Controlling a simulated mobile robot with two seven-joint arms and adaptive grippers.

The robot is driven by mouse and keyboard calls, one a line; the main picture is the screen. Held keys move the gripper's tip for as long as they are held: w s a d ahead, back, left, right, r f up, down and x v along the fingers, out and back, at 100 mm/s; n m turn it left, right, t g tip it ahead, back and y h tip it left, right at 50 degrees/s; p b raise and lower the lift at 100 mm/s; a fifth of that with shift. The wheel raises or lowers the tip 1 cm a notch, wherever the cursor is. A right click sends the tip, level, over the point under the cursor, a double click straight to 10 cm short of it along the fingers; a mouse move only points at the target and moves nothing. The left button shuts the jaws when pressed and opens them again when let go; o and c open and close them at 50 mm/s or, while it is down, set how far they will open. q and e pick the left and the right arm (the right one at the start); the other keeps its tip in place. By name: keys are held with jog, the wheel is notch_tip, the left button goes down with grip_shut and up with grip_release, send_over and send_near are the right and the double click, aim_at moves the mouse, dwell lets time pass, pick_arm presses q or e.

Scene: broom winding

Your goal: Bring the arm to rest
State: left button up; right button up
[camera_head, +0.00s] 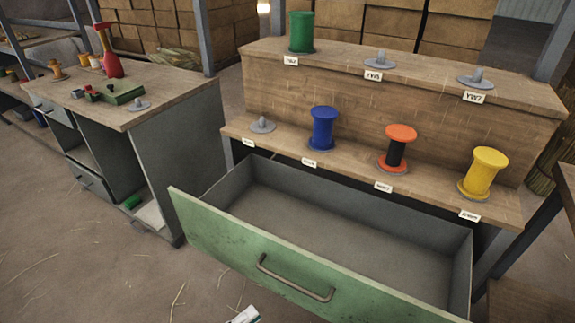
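What looks like a small pale piece of my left gripper (245,315) shows at the bottom edge, in front of the open green drawer (300,272). Its fingers are cut off, so I cannot tell whether it is open or shut, or whether it holds anything. It appears apart from the drawer front and the spools. My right gripper is out of view. The drawer is pulled out and looks empty inside.
A two-step wooden rack (350,102) holds a green spool (301,32), a blue spool (323,128), an orange-and-black spool (398,150) and a yellow spool (483,173). Several pegs are bare. A workbench (165,92) with tools stands left. Floor at lower left is mostly clear.

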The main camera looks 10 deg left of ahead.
pick_arm(q)
jog(key=s+a+f+n+g+y+p, duration=0.2)
jog(key=n+y+p, duration=0.3)
jog(key=n, duration=0.6)
jog(key=s+a+f+n+g+y+p, duration=0.2)
jog(key=s+a+f+n+y+p, duration=0.1)
jog(key=n, duration=0.8)
jog(key=y+p, duration=0.1)
jog(key=y, duration=0.1)
jog(key=shift+s+a+f+n+g+y+p, duration=0.2)
jog(key=shift+s+f+n+g+y+p, duration=0.1)
jog(key=shift+s+f+n+p, duration=0.1)
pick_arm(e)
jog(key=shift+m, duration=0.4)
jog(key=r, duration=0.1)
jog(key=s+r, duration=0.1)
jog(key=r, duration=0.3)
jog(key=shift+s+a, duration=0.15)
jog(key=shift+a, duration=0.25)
